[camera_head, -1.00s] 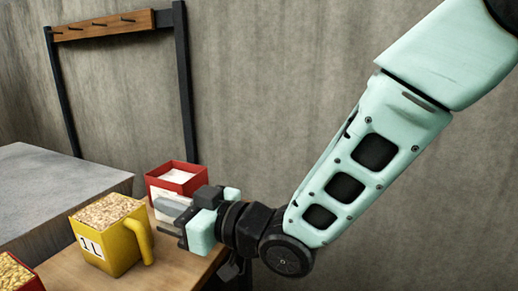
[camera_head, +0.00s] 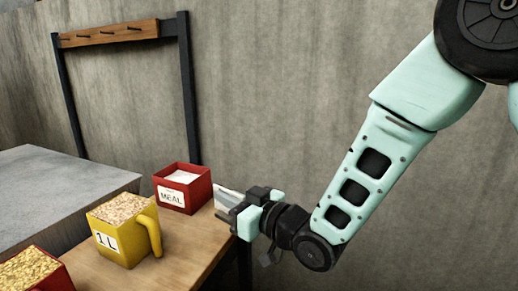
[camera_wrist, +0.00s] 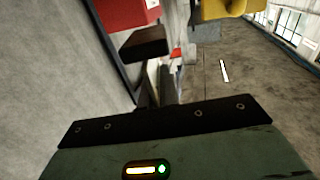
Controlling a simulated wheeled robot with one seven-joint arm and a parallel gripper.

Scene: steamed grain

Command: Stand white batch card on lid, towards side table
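In the head view my gripper (camera_head: 240,212) is at the right edge of the wooden table, just right of the red MEAL box. A thin white card (camera_head: 228,198) sticks out from its fingers toward the box. In the wrist view a narrow pale strip (camera_wrist: 152,75) shows between the dark fingers, which seem closed on the card; its face is mostly hidden. I cannot make out a lid in either view. I cannot tell whether the grey-topped table (camera_head: 60,190) at the left is the side table.
The red MEAL box (camera_head: 183,197) holds white meal. A yellow 1 L measure (camera_head: 120,248) with grain and a red box of yellow grain (camera_head: 55,278) stand along the wooden table (camera_head: 180,258). A dark-post rack (camera_head: 188,95) with a wooden peg rail stands behind.

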